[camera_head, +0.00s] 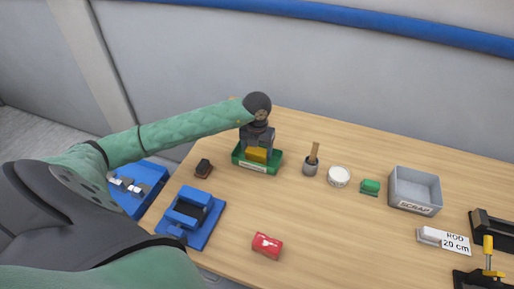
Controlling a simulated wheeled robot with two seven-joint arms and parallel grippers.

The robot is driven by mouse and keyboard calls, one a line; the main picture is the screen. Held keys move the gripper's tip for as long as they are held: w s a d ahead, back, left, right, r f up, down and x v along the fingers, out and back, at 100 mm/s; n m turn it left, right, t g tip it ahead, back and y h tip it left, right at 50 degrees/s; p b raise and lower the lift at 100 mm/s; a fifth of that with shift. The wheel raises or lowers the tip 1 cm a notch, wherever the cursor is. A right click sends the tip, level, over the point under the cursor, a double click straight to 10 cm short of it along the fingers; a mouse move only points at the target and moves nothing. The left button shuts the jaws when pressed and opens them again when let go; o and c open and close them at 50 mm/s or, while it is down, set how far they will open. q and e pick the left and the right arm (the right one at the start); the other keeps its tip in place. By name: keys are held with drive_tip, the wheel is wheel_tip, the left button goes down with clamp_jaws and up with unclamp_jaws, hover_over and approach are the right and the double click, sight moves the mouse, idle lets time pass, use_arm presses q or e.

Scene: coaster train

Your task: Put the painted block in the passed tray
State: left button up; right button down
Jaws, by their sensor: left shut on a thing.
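The small green tray (259,169) stands toward the back of the table, with a white label on its front that is too small to read. A yellow painted block (256,155) shows inside the tray's outline, below my left gripper (257,146). My left gripper points down over the tray and is shut on the yellow block. Whether the block touches the tray floor I cannot tell, as the front wall hides its bottom. My right gripper is not in view.
A grey SCRAP bin (415,190), a green block (370,187), a white round container (339,176) and a cup with a brush (310,166) stand right of the tray. A blue fixture (191,216) is at left. The table's middle is clear.

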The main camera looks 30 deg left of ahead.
use_arm(q)
drive_tip(key=shift+f, duration=0.15)
drive_tip(key=shift+f, duration=0.1)
drive_tip(key=o, duration=1.2)
drive_tip(key=shift+o, duration=0.2)
